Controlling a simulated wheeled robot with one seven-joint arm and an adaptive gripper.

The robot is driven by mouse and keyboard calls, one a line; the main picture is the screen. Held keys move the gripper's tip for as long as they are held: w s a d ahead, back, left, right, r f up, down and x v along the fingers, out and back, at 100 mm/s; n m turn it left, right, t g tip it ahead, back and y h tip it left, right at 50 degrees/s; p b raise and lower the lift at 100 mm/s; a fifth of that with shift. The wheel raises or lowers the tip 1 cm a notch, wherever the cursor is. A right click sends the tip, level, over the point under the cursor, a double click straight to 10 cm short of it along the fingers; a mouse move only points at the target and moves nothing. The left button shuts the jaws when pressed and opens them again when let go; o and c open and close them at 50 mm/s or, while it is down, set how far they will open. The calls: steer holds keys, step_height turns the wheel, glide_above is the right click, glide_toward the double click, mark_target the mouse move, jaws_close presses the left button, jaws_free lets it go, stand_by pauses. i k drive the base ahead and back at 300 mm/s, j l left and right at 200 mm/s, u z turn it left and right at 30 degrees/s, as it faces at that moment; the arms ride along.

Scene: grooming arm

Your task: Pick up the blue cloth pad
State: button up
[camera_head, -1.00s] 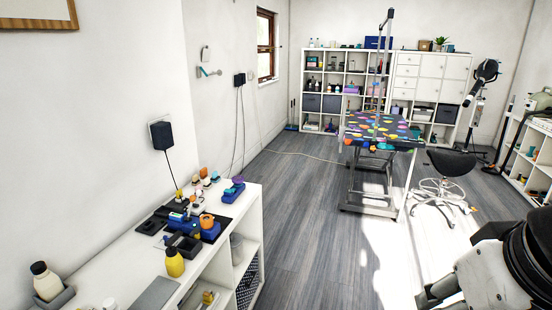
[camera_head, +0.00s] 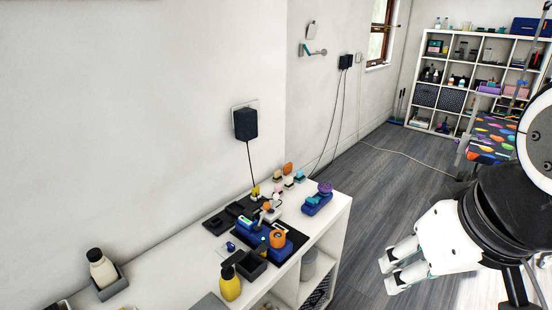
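I cannot pick out a blue cloth pad for certain. Blue items show on the white shelf unit (camera_head: 165,280): a blue holder (camera_head: 316,207) with a purple-topped item on it, and a blue block (camera_head: 281,252) beside an orange round item (camera_head: 277,239) on a dark mat. Whether any of these is cloth is too small to tell. My gripper (camera_head: 390,275) is at the lower right, over the floor and to the right of the shelf unit. Its fingers look apart, with nothing seen between them. It touches nothing on the shelf unit.
A yellow bottle (camera_head: 230,285) and a cream bottle (camera_head: 101,268) with dark caps stand on the unit. A black wall plug (camera_head: 246,124) has a hanging cord. A patterned grooming table (camera_head: 490,140) stands far right. The floor (camera_head: 375,175) between is mostly clear.

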mark_target(299, 178)
steer(key=i+l+u, duration=0.15)
steer(key=i+l, duration=0.15)
steer(key=i+l+u, duration=0.1)
steer(key=i+l, duration=0.15)
steer(key=i+l+u, duration=0.25)
steer(key=i+l, duration=0.2)
steer(key=l, duration=0.3)
steer(key=i+l+u, duration=0.3)
steer(key=l, duration=0.45)
steer(key=i+l+u, duration=0.1)
steer(key=i+l, duration=0.2)
steer(key=l, duration=0.15)
